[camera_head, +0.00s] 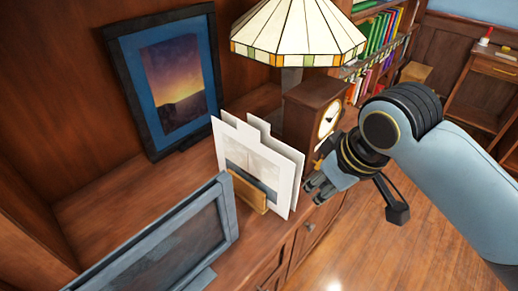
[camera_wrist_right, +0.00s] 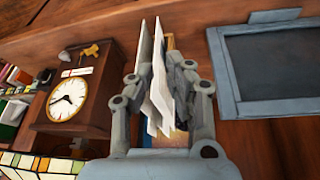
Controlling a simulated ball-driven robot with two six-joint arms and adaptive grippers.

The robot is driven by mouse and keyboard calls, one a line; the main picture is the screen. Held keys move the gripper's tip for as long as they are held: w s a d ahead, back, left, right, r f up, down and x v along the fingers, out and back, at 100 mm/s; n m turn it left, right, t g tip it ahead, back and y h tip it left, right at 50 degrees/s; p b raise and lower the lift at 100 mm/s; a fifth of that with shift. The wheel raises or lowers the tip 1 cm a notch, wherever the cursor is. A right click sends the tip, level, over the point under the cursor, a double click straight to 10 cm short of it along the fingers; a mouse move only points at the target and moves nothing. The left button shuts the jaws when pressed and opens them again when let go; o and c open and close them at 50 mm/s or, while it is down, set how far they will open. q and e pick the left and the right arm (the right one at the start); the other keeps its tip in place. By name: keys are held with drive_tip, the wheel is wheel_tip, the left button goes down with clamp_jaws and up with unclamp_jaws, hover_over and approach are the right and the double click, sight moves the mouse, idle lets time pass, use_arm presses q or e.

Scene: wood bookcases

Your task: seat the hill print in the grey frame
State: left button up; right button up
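Two white cards with top tabs (camera_head: 283,163) stand upright in a small wooden holder (camera_head: 246,191) on the cabinet top. The front card carries a pale grey picture with a dark band low down; I cannot tell whether it is the hill print. The grey frame (camera_head: 228,208) stands at the lower left with a dark, blank-looking panel; it also shows in the wrist view (camera_wrist_right: 275,106). My right gripper (camera_head: 314,188) is just right of the cards. In the wrist view its fingers (camera_wrist_right: 160,82) are apart, with the white cards (camera_wrist_right: 158,92) showing between them. Contact is unclear. My left gripper is out of view.
A dark frame with a blue mat and sunset print (camera_head: 176,82) leans at the back. A stained-glass lamp (camera_head: 298,30) and a wooden clock (camera_head: 305,112) stand behind the cards. A bookshelf (camera_head: 378,38) is farther back; open floor lies right.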

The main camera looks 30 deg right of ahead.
drive_tip(key=n+t+y, duration=0.1)
drive_tip(key=n+y, duration=0.1)
approach(260, 120)
drive_tip(key=p+x, duration=0.2)
drive_tip(key=x, duration=0.7)
drive_tip(key=shift+w+f, duration=0.15)
drive_tip(key=shift+f, duration=0.05)
clamp_jaws()
drive_tip(key=shift+r, duration=0.1)
